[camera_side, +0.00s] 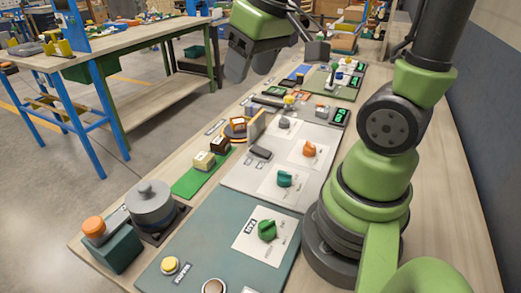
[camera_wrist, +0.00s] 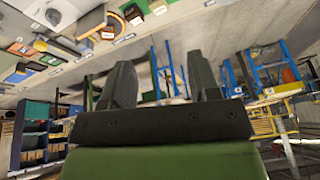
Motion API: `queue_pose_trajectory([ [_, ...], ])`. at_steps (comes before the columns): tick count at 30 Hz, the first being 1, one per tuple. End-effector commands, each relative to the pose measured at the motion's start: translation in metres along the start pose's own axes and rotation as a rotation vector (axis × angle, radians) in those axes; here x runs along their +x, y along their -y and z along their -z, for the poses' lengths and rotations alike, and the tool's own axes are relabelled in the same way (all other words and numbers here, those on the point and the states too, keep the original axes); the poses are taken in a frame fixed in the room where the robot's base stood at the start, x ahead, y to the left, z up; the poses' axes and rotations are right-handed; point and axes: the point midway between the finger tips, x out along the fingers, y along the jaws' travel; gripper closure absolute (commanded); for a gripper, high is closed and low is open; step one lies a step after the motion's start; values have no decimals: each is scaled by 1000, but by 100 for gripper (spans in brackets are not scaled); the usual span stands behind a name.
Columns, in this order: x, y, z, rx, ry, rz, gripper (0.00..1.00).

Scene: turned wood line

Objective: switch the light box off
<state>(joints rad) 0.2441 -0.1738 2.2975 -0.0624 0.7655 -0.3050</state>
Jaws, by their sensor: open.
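No thing is clearly marked as the light box, and the small labels are too small to read. A grey panel (camera_side: 245,180) on the bench carries a teal knob (camera_side: 285,179), an orange knob (camera_side: 309,149), a grey knob (camera_side: 284,123) and a black block (camera_side: 259,153). A nearer teal panel (camera_side: 213,232) carries a green knob (camera_side: 267,229) and a yellow button (camera_side: 170,264). My gripper (camera_side: 251,72) is open and empty, above the bench's far left edge and apart from the panels. Its two dark fingers also show spread in the wrist view (camera_wrist: 161,80).
A grey lidded pot (camera_side: 150,204) and an orange-topped teal block (camera_side: 117,247) stand at the near left. A green strip (camera_side: 188,184) with small blocks lies beside the grey panel. Further panels with lit green displays (camera_side: 340,116) lie behind. Floor is open left of the bench.

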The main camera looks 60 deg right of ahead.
Motion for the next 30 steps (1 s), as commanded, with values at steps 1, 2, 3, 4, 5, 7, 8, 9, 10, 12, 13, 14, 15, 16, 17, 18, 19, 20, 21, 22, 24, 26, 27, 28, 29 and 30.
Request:
queue_pose_trajectory([
  [1, 17, -14, 6, -15, 51, -24, 45],
  [2, 26, -21, 9, -30, 74, -35, 45],
  [3, 39, -32, 12, -50, 106, -47, 45],
  [4, 49, -40, 14, -66, 131, -54, 45],
  [5, 58, -48, 15, -82, 156, -60, 45],
  [7, 81, -67, 14, -115, 212, -66, 45],
  [8, 90, -75, 13, -130, 233, -67, 45],
  [9, 102, -84, 10, -148, 262, -65, 45],
  [10, 110, -91, 8, -160, 281, -63, 45],
  [12, 127, -103, 2, -185, 318, -56, 45],
  [13, 133, -108, 0, -194, 331, -52, 45],
  [14, 138, -112, -2, -201, 341, -49, 45],
  [15, 143, -116, -5, -211, 352, -45, 45],
  [16, 146, -118, -6, -216, 359, -43, 45],
  [17, 149, -120, -8, -220, 365, -41, 45],
  [18, 151, -122, -9, -224, 369, -39, 45],
  [19, 153, -122, -10, -227, 372, -38, 45],
  [20, 156, -123, -11, -229, 374, -37, 45],
  [21, 159, -123, -12, -230, 374, -37, 45],
  [22, 162, -123, -13, -230, 375, -36, 45],
  [24, 171, -124, -17, -230, 377, -35, 45],
  [26, 181, -124, -22, -230, 378, -35, 45],
  [27, 188, -125, -24, -229, 378, -35, 45],
  [28, 194, -125, -26, -228, 378, -35, 45],
  [29, 199, -126, -28, -229, 378, -35, 45],
  [30, 206, -126, -31, -230, 377, -36, 45],
])
